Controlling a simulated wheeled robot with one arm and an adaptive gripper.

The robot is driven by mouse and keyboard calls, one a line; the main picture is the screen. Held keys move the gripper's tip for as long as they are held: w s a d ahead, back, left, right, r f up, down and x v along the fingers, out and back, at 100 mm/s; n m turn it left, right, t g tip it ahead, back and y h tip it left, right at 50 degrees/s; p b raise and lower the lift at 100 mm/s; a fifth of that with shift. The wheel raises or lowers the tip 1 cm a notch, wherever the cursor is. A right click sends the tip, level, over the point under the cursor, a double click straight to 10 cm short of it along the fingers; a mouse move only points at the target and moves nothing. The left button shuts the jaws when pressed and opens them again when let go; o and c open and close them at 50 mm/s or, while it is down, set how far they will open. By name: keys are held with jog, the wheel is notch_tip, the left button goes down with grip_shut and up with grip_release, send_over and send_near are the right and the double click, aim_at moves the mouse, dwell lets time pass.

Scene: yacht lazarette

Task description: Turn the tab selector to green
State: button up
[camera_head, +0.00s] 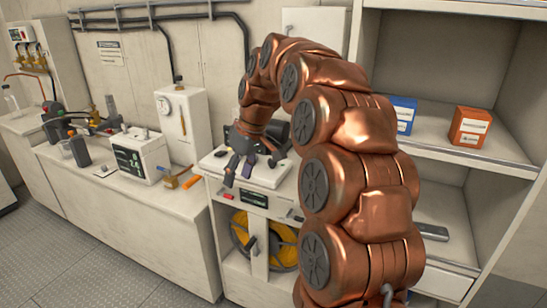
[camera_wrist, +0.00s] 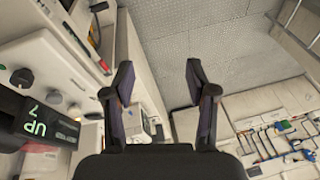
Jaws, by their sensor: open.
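I cannot pick out the tab selector with certainty. In the wrist view a dark round knob (camera_wrist: 22,78) and a smaller olive-and-black knob (camera_wrist: 55,97) sit on a pale panel at the left. No green selector mark is legible. My gripper (camera_head: 239,174) is over the white cabinet top (camera_head: 268,178) in the head view, partly blocking what lies there. In the wrist view my gripper (camera_wrist: 158,72) is open, with nothing between its fingers and the grey floor beyond. Both knobs are left of the fingers, apart from them.
A black box with green characters (camera_wrist: 40,118) is at the wrist view's left. A white instrument (camera_head: 138,155) stands on the left counter. Blue (camera_head: 402,114) and orange boxes (camera_head: 470,127) stand on the right shelf. Yellow coiled hose (camera_head: 283,245) is below the cabinet top. The left floor (camera_head: 75,275) is clear.

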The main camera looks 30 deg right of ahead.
jog(key=w+d+t, duration=0.1)
jog(key=w+d, duration=0.5)
jog(key=d, duration=0.3)
jog(key=n+t+p, duration=0.1)
jog(key=t, duration=0.1)
send_near(272, 164)
jog(key=w, duration=0.2)
jog(key=shift+h, duration=0.4)
jog(key=shift+p+x, duration=1)
jog(key=shift+x, duration=2.95)
jog(key=shift+s, duration=0.2)
jog(key=shift+c, duration=0.3)
jog(key=shift+g, duration=0.3)
grip_shut()
